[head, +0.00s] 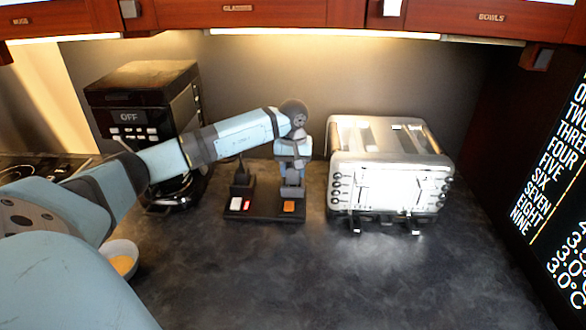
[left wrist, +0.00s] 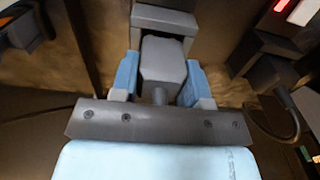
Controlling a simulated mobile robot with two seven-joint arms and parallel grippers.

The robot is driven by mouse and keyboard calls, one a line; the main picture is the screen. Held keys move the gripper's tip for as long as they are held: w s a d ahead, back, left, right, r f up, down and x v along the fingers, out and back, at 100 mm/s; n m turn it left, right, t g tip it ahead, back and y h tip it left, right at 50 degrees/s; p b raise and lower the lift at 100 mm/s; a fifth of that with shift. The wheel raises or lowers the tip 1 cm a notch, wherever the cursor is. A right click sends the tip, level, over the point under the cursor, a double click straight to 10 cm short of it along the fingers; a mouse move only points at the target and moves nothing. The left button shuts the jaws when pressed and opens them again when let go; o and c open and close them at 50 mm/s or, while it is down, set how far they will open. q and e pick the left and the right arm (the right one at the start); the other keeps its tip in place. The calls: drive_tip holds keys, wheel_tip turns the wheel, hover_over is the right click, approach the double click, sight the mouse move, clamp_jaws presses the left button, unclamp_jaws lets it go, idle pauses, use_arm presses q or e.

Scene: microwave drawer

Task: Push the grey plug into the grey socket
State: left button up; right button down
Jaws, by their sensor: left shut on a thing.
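My left gripper (head: 292,163) points down over the right part of a dark outlet base (head: 264,213). Its two blue fingers are closed on the sides of the grey plug, which shows in the left wrist view (left wrist: 163,62). The grey socket (head: 292,190) stands on the base directly below the fingers. In the left wrist view the socket (left wrist: 165,18) frames the far end of the plug, and the two look lined up. I cannot tell how deep the plug sits. The fingers mostly hide the plug in the head view. My right gripper is out of view.
A black plug and socket (head: 241,178) stand left on the base, behind a lit red-and-white switch (head: 240,204). An orange switch (head: 288,207) is at right. A silver toaster (head: 390,170) stands right, a black coffee machine (head: 145,105) left.

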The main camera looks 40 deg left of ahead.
use_arm(q)
drive_tip(key=shift+f+b, duration=0.7)
drive_tip(key=shift+f, duration=0.4)
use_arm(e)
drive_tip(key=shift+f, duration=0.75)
use_arm(q)
drive_tip(key=o, duration=1)
wheel_tip(320, 180, up, 8)
drive_tip(key=shift+f, duration=0.25)
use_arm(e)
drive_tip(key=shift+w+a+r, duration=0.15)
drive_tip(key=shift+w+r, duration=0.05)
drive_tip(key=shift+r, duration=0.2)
use_arm(q)
drive_tip(key=shift+r, duration=0.1)
